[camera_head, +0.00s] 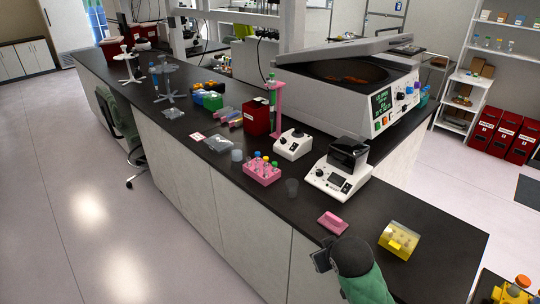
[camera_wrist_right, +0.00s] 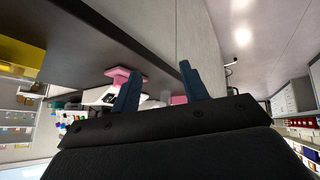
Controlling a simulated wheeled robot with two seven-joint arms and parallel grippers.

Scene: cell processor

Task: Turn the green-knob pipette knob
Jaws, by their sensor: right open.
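A pink stand (camera_head: 278,112) stands upright on the dark bench beside a red box, holding a slim pipette (camera_head: 271,92) with green on it. The pipette is small here, so its knob is hard to make out. My right gripper (camera_head: 320,259) is at the bench's front edge, far nearer to me than the pipette. In the right wrist view its two blue fingers (camera_wrist_right: 160,85) are apart, with nothing held between them. My left gripper is not in view.
A pink block (camera_head: 332,223) and a yellow box (camera_head: 399,240) lie near my right gripper.

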